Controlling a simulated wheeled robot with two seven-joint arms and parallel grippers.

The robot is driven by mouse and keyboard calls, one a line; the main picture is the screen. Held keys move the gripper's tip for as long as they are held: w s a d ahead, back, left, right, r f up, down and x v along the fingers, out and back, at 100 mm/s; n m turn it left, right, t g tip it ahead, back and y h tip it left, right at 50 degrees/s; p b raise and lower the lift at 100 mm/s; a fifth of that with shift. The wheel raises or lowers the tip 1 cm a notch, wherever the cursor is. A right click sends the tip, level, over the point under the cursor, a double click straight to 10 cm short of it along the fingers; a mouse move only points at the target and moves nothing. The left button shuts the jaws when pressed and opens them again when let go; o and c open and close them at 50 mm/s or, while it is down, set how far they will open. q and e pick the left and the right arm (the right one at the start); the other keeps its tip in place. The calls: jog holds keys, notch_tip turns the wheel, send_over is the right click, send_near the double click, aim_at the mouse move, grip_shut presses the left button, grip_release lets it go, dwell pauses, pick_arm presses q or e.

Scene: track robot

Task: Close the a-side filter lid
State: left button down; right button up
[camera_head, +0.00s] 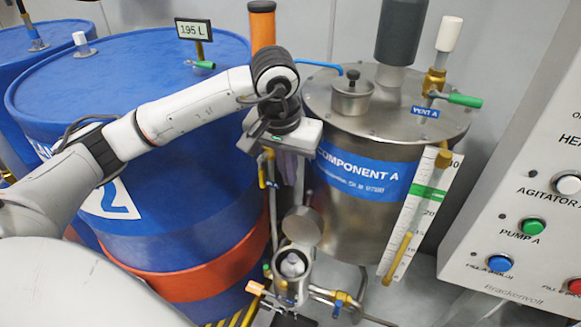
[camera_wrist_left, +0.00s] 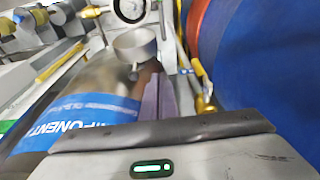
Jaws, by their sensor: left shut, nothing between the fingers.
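The filter housing (camera_head: 292,272) is a small metal cup low between the blue drum and the COMPONENT A vessel, with a pale insert visible in its open mouth. Its round metal lid (camera_head: 303,226) stands raised at the back of the housing, so the filter is open. My left gripper (camera_head: 291,182) points down above the lid with its fingers closed and empty. In the left wrist view the fingers (camera_wrist_left: 159,95) are together, close to the lid (camera_wrist_left: 135,45), with the housing (camera_wrist_left: 130,9) beyond. Contact with the lid cannot be told. My right gripper is not in view.
A large blue drum (camera_head: 130,85) stands left and the steel COMPONENT A vessel (camera_head: 345,210) right, leaving a narrow gap. A control panel (camera_head: 530,220) with buttons is at the far right.

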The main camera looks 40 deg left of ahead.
aim_at(307, 213)
pick_arm(q)
jog(key=x, duration=0.6)
jog(key=shift+d, duration=0.1)
